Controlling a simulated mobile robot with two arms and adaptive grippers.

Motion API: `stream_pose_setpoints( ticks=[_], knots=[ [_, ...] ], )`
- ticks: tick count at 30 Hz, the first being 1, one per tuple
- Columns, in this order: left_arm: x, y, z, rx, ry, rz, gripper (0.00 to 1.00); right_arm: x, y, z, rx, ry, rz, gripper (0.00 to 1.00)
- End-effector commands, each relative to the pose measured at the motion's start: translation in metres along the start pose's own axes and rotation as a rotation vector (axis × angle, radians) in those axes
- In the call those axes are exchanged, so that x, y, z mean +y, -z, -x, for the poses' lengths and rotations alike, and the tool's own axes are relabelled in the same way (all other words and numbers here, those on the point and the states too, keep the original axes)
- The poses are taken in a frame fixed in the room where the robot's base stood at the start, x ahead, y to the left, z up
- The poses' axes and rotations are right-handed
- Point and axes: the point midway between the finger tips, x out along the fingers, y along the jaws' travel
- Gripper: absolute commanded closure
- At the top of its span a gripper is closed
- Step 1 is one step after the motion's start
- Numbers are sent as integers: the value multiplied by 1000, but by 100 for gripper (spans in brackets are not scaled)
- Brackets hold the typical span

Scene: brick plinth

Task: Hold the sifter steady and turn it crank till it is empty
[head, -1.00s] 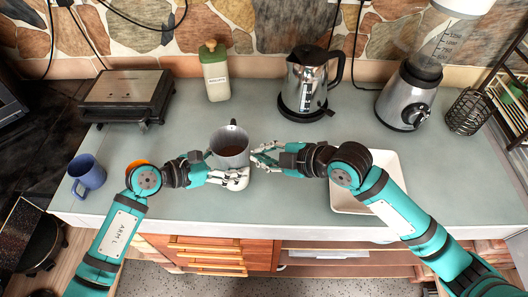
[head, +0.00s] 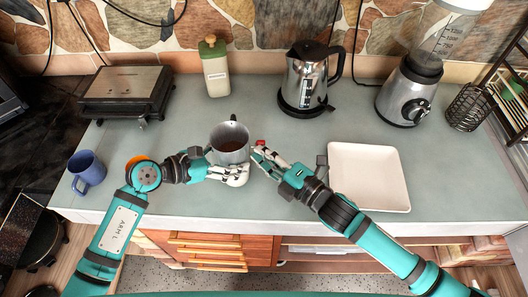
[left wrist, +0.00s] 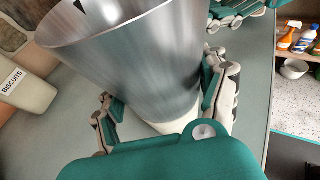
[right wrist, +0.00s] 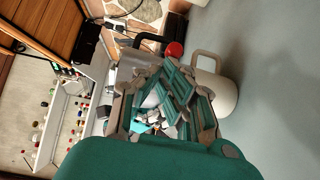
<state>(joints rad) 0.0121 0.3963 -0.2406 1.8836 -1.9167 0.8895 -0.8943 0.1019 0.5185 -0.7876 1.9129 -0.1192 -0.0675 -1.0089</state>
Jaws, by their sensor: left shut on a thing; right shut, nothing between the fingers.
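The sifter (head: 231,137) is a grey metal cup, upright, with brown contents inside; its side fills the left wrist view (left wrist: 130,60). My left gripper (head: 229,172) is shut around its lower part. The crank's red knob (head: 260,143) sticks out at the sifter's right side; it also shows in the right wrist view (right wrist: 174,50) with a dark crank arm. My right gripper (head: 257,156) is shut and empty, its fingertips close to the knob; contact cannot be told. A cream mug (right wrist: 218,92) stands on the counter below the sifter, mostly hidden in the head view.
A white tray (head: 370,200) lies to the right of my right gripper. A kettle (head: 307,78), a blender (head: 405,95) and a biscuit jar (head: 216,75) stand behind. A blue mug (head: 88,170) and a grill (head: 125,90) are at left.

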Motion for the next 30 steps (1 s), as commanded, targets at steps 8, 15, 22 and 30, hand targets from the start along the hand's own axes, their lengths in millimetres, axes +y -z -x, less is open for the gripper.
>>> stream_pose_setpoints(
  ticks=[8,15,22,30],
  knots=[
    [0,-1,0,-1,0,0,65,-6,-3,-3,-4,-174,190,100],
    [0,-1,0,-1,0,0,65,-8,-5,-4,-2,-303,336,100],
    [0,-1,0,-1,0,-1,65,-9,-6,-6,0,-308,343,100],
    [0,0,0,-1,0,0,65,-9,-7,-6,0,-307,342,100]
  ],
)
